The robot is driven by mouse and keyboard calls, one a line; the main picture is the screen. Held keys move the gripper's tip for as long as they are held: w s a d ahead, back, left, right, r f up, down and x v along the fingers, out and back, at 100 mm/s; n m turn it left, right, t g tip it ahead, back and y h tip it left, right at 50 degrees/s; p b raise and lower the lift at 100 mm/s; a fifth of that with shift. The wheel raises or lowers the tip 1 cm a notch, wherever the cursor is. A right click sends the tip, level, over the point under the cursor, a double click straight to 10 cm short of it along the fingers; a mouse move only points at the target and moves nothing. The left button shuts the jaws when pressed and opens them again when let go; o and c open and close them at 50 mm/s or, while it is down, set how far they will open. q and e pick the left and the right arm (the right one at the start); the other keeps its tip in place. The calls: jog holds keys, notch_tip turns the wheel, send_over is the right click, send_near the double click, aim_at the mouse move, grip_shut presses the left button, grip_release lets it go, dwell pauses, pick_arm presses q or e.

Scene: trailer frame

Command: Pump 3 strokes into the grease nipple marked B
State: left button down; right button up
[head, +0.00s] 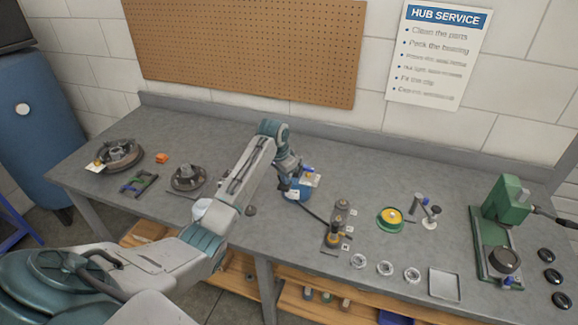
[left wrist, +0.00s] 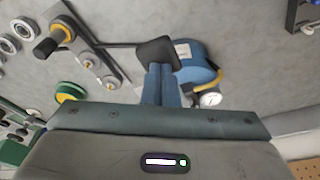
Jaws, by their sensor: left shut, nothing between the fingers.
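The blue grease pump (head: 297,196) stands mid-bench with a white label; its blue body (left wrist: 196,62) and a white round gauge (left wrist: 210,99) show in the left wrist view. My left gripper (head: 285,188) is shut and empty, over the pump's left side. In the wrist view its fingertips (left wrist: 160,72) meet a dark flat pad (left wrist: 158,52); whether they touch it is unclear. A dark hose runs to the nipple block (head: 330,249). A black-and-brass coupler (left wrist: 50,43) sits at one end; two brass-centred nipples (left wrist: 88,63) show bare. The nipple letters are too small to read.
Right of the block lie several rings (head: 385,268), a green-and-yellow tin (head: 391,219), a square tray (head: 444,285) and a green press (head: 500,210). Left are a hub (head: 188,178) and a drum (head: 120,155). Bench behind the pump is clear.

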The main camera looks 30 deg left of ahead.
pick_arm(q)
jog(key=shift+f, duration=0.1)
jog(key=shift+f+b, duration=0.3)
jog(key=shift+f, duration=0.65)
jog(key=shift+r, duration=0.1)
jog(key=shift+w+r+p, duration=0.15)
jog(key=shift+r+p, duration=0.4)
jog(key=shift+r, duration=0.95)
notch_tip(320, 180, up, 2)
jog(key=shift+w, duration=0.15)
notch_tip(320, 180, up, 7)
jog(key=shift+w, duration=0.2)
jog(key=shift+a+f, duration=0.1)
jog(key=shift+f, duration=0.05)
